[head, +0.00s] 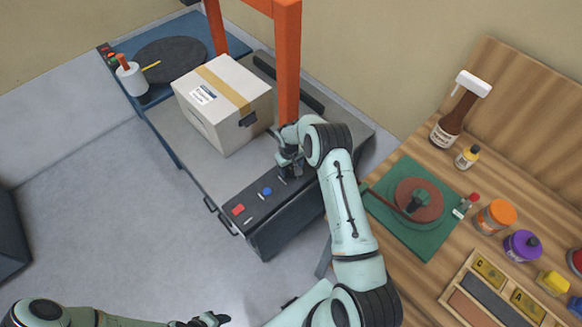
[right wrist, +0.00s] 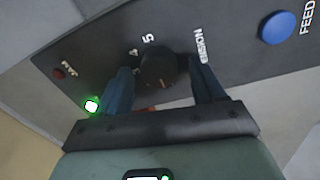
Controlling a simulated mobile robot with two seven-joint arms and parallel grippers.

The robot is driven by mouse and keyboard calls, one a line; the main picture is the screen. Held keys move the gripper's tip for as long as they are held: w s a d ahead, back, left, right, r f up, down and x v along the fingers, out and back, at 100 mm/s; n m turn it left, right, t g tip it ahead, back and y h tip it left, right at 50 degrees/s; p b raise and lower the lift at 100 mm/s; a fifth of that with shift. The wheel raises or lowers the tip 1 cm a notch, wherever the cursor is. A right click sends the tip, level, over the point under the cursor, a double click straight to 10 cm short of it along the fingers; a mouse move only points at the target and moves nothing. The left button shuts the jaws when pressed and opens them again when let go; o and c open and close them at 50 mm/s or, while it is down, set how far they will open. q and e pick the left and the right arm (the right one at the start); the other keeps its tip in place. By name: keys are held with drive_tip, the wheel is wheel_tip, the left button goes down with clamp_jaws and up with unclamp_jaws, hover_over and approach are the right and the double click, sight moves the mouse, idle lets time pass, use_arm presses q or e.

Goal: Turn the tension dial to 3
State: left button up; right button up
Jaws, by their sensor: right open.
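The tension dial (right wrist: 158,68) is a dark round knob on the black control panel, with the numbers 4 and 5 and part of the word TENSION printed around it. In the head view the right gripper (head: 290,166) is over the far end of the panel (head: 256,212) and hides the dial. My left gripper (head: 212,320) is at the bottom edge, partly cut off.
A blue FEED button (right wrist: 279,27) and a lit green lamp (right wrist: 91,105) flank the dial, with a JAM label near the lamp. A red button (head: 238,210) sits at the panel's near end. A taped carton (head: 228,110) stands behind, beside an orange frame (head: 287,70).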

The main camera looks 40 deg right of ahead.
drive_tip(key=c, duration=1.1)
drive_tip(key=shift+o, duration=0.2)
